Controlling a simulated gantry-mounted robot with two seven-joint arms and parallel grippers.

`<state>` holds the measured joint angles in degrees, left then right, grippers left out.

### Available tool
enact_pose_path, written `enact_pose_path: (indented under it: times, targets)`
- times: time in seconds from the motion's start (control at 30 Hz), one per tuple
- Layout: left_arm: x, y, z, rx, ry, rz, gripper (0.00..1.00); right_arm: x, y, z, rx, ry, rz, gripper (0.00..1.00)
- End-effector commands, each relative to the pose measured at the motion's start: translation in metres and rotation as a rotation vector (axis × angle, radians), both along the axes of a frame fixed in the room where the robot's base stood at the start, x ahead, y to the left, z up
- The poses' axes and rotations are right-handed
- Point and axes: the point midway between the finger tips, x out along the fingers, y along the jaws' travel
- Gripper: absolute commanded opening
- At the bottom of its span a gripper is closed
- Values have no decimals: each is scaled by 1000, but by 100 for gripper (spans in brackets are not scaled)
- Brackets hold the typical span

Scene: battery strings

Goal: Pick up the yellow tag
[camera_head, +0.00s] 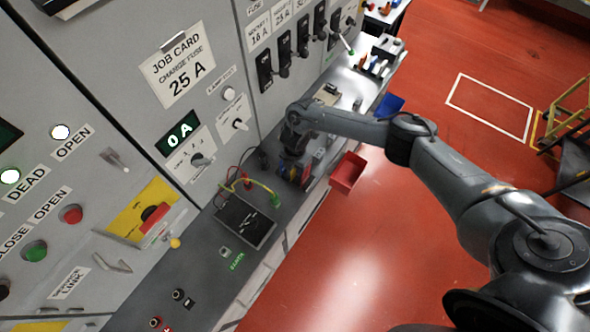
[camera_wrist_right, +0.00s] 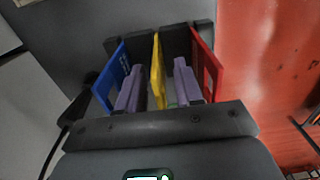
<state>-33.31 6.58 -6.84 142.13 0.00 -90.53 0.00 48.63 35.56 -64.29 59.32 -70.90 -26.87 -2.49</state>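The yellow tag (camera_wrist_right: 157,62) stands upright on edge in a dark holder (camera_wrist_right: 185,42), between a blue tag (camera_wrist_right: 110,77) on its left and a red tag (camera_wrist_right: 207,66) on its right. My right gripper (camera_wrist_right: 160,82) is open, with one purple-padded finger on each side of the yellow tag and a visible gap to each finger. The tag's lower part is hidden by the gripper. In the head view my right gripper (camera_head: 294,168) is down at the holder on the grey ledge, and the yellow tag cannot be made out there. My left gripper is not in view.
A red bin (camera_head: 347,172) hangs at the ledge's front edge, with a blue bin (camera_head: 389,106) farther along. A black meter with leads (camera_head: 245,222) lies on the ledge near the holder. The grey cabinet panel (camera_head: 120,75) rises on the left.

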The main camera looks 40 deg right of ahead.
Motion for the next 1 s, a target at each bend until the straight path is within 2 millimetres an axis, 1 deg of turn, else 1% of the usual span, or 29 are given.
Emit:
enact_pose_path:
  times: [0.03, 0.1, 0.37, 0.47, 0.6, 1.0]
  targets:
    - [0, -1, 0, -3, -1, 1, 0, -1, 1, -5, 0, 2, 0, 35]
    - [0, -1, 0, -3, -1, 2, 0, 0, 1, -9, 1, 1, -1, 35]
    - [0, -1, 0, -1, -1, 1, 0, 0, 0, -10, 0, -1, 0, 35]
    - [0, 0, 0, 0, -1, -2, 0, 0, 0, -10, 0, -1, 0, 21]
    - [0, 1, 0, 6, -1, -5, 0, 0, 0, -10, 0, -1, 0, 0]
    - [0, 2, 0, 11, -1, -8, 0, 0, 0, -8, 0, -1, 0, 0]
